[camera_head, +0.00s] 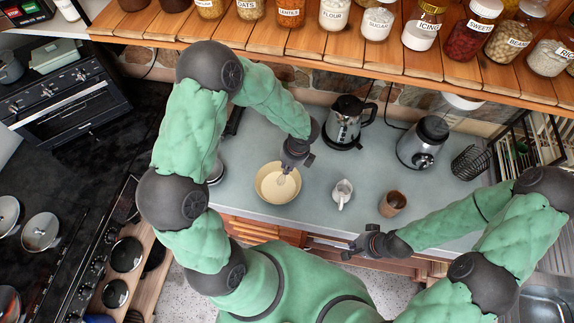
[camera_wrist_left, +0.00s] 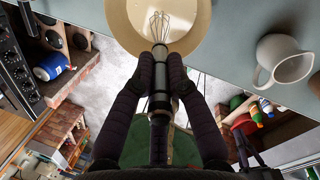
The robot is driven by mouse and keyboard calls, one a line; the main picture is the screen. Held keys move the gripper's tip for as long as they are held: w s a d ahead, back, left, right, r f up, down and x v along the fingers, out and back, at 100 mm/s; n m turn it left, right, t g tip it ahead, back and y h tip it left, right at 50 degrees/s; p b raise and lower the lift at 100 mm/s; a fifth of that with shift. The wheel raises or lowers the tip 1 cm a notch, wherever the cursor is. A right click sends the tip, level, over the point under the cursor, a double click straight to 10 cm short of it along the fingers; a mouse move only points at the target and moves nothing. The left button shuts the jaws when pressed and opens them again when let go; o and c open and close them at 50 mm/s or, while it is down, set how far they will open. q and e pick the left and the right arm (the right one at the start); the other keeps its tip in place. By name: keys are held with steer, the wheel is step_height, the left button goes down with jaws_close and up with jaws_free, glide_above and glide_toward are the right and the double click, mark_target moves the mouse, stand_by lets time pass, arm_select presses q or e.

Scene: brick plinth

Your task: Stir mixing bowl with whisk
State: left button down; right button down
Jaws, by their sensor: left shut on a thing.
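The cream mixing bowl (camera_head: 277,197) stands on the grey counter below my left gripper (camera_head: 291,164). In the left wrist view the bowl (camera_wrist_left: 118,22) shows at the top, partly cut off. My left gripper (camera_wrist_left: 160,76) is shut on the black handle of the whisk (camera_wrist_left: 160,27). The whisk's wire end points into the bowl; I cannot tell whether it touches the bottom. My right gripper (camera_head: 362,245) is near the counter's front edge, empty, with its fingers seemingly apart.
A white jug (camera_head: 342,193) stands right of the bowl, with a brown cup (camera_head: 392,203) further right. A kettle (camera_head: 347,122) and a blender base (camera_head: 422,142) stand behind. A wooden shelf (camera_head: 340,55) with several jars overhangs the back. Counter around the jug is clear.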

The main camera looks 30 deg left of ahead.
arm_select(q)
steer(key=shift+d+r+p, duration=0.2)
steer(key=shift+r+p, duration=0.45)
steer(key=shift+r, duration=0.25)
steer(key=shift+d+r+p, duration=0.15)
steer(key=shift+r+p, duration=0.45)
steer(key=shift+r, duration=0.25)
steer(key=shift+w, duration=0.1)
step_height(320, 180, up, 3)
steer(key=shift+f+p, duration=0.15)
steer(key=shift+p, duration=0.95)
steer(key=shift+r+p, duration=0.5)
steer(key=shift+r, duration=0.7)
